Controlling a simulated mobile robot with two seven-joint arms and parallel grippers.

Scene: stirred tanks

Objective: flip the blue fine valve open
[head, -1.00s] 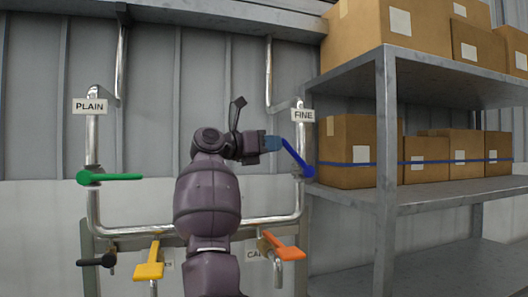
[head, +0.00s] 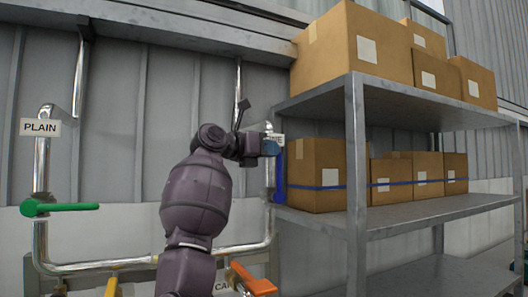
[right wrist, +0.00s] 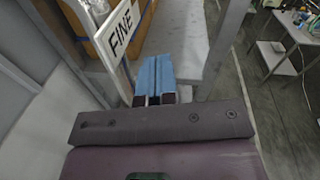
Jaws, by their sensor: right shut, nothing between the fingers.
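The blue fine valve (head: 280,178) is on the right-hand pipe (head: 270,215) in the head view. Its blue lever now points straight up, in line with the pipe. The FINE sign (head: 280,139) is just above, partly hidden by my right gripper (head: 271,147). The right gripper's blue fingertips are shut and empty at the lever's upper end; I cannot tell whether they touch it. In the right wrist view the shut fingers (right wrist: 153,76) are beside the FINE sign (right wrist: 119,30), and the lever cannot be made out. My left gripper is not in view.
The PLAIN pipe at left carries a green lever (head: 58,207), lying level. Yellow (head: 111,287) and orange (head: 252,280) levers are low down. A metal shelf (head: 425,211) with cardboard boxes (head: 317,177) stands close to the right of the blue valve.

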